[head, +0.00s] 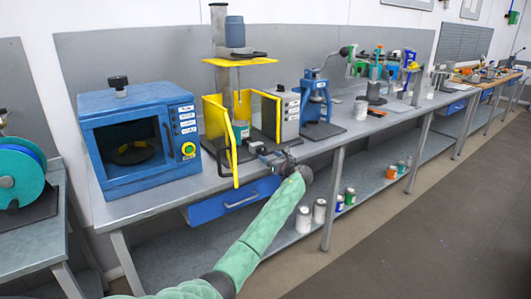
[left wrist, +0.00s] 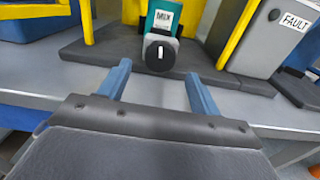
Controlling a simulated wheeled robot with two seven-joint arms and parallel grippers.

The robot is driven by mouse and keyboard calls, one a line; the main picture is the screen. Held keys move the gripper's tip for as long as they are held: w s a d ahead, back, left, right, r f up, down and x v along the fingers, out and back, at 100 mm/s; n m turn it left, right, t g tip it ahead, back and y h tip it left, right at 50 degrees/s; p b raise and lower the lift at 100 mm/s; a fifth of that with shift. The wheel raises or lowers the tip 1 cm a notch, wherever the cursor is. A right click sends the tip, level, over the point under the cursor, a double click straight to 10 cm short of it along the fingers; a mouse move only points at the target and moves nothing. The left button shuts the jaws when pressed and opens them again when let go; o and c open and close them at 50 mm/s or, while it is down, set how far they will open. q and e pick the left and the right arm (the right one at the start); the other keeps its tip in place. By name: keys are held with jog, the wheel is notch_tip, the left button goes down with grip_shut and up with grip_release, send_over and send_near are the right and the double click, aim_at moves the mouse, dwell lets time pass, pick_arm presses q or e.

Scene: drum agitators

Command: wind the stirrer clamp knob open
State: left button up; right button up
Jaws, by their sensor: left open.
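The stirrer stand (head: 219,30) rises on the bench with a blue-grey motor (head: 235,32) at its top and a yellow guard (head: 214,118) around its lower part. In the left wrist view a dark round knob (left wrist: 160,52) with a white mark faces me, in front of a teal can labelled MIX (left wrist: 166,16). My left gripper (head: 257,149) is at the bench's front edge by the guard. In the left wrist view its open blue fingers (left wrist: 160,80) point at the knob, one on either side of its line, apart from it and empty. My right gripper is out of view.
A blue oven-like box (head: 135,135) stands left of the guard. A grey control box (head: 285,113) and a blue press (head: 316,100) stand right. The open yellow guard door (head: 232,155) is close left of my gripper. Cans (head: 304,218) stand on the lower shelf.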

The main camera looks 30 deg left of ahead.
aim_at(263, 152)
pick_arm(q)
jog(key=shift+p+x, duration=0.3)
jog(key=shift+x, duration=2.1)
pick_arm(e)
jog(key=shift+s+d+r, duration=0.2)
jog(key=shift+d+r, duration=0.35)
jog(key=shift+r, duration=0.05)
pick_arm(q)
jog(key=c, duration=1)
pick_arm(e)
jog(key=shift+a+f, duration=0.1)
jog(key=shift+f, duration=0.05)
